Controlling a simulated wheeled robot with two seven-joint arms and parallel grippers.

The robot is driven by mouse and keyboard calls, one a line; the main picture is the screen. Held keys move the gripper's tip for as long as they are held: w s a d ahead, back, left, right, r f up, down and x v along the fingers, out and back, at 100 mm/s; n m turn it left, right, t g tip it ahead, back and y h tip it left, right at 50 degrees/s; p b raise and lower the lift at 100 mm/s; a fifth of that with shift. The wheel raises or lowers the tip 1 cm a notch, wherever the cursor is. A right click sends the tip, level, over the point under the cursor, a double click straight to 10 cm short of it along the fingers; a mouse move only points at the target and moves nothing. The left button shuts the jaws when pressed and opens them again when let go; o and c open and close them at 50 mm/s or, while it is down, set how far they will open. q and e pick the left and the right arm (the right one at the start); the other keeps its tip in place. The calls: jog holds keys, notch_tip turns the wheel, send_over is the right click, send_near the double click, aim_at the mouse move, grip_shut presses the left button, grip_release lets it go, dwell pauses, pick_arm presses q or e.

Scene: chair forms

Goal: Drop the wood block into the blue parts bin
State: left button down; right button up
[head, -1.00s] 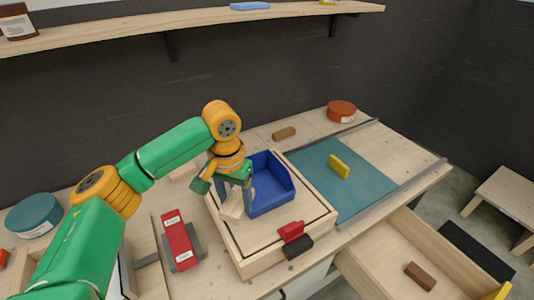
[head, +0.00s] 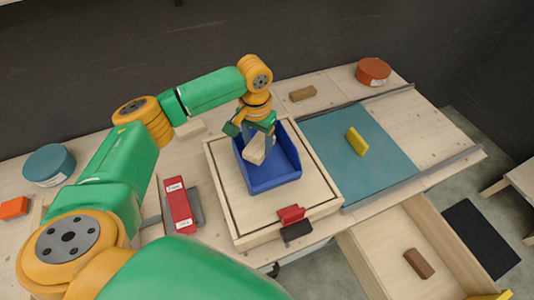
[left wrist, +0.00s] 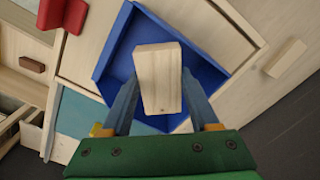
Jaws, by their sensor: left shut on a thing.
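The pale wood block (head: 255,149) is held in my left gripper (head: 260,140), tilted, over the blue parts bin (head: 275,180). In the left wrist view the wood block (left wrist: 158,80) sits between the two fingers of my left gripper (left wrist: 158,85), with the blue bin (left wrist: 205,66) behind it. The bin stands on a wooden board with a raised rim. I cannot tell how far above the bin's floor the block is. My right gripper is not in view.
Right of the bin lies a teal mat (head: 370,170) with a yellow block (head: 357,141). A red item (head: 179,205) lies to the left. An open drawer (head: 370,255) holds a brown block (head: 419,263). An orange-red tin (head: 373,71) and a brown block (head: 302,93) stand behind.

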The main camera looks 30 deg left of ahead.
pick_arm(q)
jog(key=shift+w, duration=0.1)
jog(key=c, duration=0.6)
grip_release()
jog(key=o, duration=0.5)
jog(key=shift+s, duration=0.2)
jog(key=shift+o, duration=0.2)
jog(key=shift+r, duration=0.1)
notch_tip(320, 180, up, 7)
jog(key=shift+r+b, duration=0.1)
jog(key=shift+b, duration=0.8)
